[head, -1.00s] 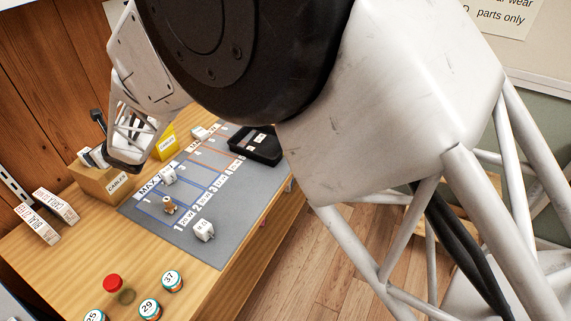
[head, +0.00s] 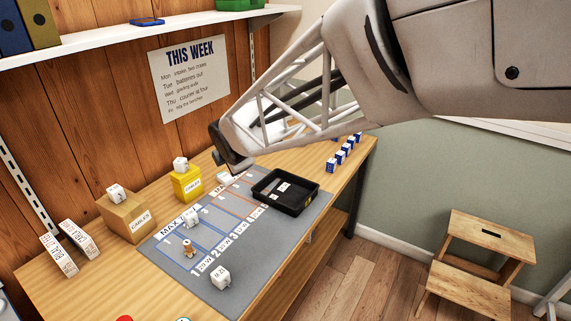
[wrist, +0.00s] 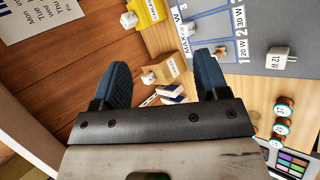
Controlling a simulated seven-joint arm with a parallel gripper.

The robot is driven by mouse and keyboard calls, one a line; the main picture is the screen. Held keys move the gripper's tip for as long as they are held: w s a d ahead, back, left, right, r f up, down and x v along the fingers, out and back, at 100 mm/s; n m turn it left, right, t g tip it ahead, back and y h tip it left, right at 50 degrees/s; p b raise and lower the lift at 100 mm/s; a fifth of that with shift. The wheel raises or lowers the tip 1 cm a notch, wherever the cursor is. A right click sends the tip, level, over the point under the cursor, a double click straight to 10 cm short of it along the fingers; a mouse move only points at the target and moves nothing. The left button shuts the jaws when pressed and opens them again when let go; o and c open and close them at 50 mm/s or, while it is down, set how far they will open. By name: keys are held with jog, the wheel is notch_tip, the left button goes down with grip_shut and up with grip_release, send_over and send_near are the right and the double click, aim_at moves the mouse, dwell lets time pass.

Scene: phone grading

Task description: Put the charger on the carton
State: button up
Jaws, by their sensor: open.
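The brown carton (head: 121,221), labelled CABLES, stands on the bench's left part; it also shows in the wrist view (wrist: 172,68). A white charger (head: 115,193) rests on its top, also seen in the wrist view (wrist: 149,78). Other white chargers are on the grey mat: one near the front (head: 220,278), one on the blue grid (head: 191,217), one at the back (head: 225,179). Another (head: 180,163) sits on the yellow box (head: 187,185).
The black tray (head: 284,197) lies on the mat (head: 245,235). A small brown figure (head: 188,249) stands on the mat. Printed white boxes (head: 68,248) stand left of the carton. Small blue boxes (head: 341,156) line the right edge.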

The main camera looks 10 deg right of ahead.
jog(key=s+d+m+g, duration=0.2)
jog(key=s+d+m, duration=0.3)
jog(key=s, duration=0.5)
jog(key=s+d+m+g+h, duration=0.1)
jog(key=s+d+m+g, duration=0.1)
jog(key=s+d+m, duration=0.4)
jog(key=s+d+r+m+g, duration=0.1)
jog(key=s+d+m, duration=0.5)
jog(key=s+m, duration=0.6)
jog(key=s+g, duration=0.1)
jog(key=s, duration=0.1)
jog(key=shift+s+h, duration=0.3)
jog(key=shift+s, duration=0.1)
